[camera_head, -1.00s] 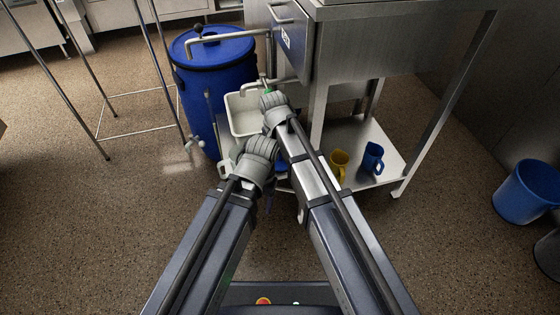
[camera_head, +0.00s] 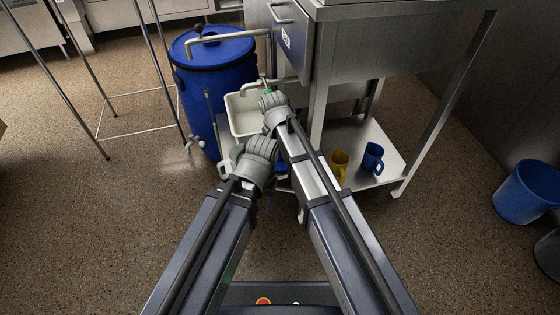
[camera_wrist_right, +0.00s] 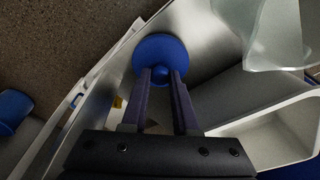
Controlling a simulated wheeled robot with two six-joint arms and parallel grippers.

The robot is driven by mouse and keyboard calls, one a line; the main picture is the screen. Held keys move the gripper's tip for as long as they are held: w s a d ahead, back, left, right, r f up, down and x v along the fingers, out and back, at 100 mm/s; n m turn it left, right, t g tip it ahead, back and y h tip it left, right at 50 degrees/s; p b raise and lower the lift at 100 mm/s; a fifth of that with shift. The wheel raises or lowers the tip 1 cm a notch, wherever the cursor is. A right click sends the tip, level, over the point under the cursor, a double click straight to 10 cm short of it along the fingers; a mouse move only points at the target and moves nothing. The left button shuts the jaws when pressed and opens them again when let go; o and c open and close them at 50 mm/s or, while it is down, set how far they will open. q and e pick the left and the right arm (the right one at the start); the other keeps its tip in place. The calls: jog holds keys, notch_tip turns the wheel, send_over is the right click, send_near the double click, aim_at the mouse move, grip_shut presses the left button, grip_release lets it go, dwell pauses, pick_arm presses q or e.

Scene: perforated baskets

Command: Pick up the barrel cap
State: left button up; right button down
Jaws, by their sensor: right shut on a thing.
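The barrel cap (camera_wrist_right: 162,54) is a round blue disc with a small knob, seen in the right wrist view above a bare metal surface. My right gripper (camera_wrist_right: 165,78) is shut on the cap's knob, with a dark finger on each side of it. In the head view my arm links hide most of the right gripper, and I cannot make out its fingertips. My left arm ends near the middle of the head view, and its gripper cannot be made out there. The blue barrel (camera_head: 215,95) stands upright at the back left, with a tap low on its side.
A white basin (camera_head: 245,113) stands beside the barrel. A steel table's low shelf holds a yellow mug (camera_head: 339,164) and a blue mug (camera_head: 373,157). A blue bucket (camera_head: 526,190) stands at the right. Metal rack legs are at the left. The front left floor is clear.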

aim_at(280, 154)
notch_tip(280, 154, up, 10)
jog(key=p, duration=1)
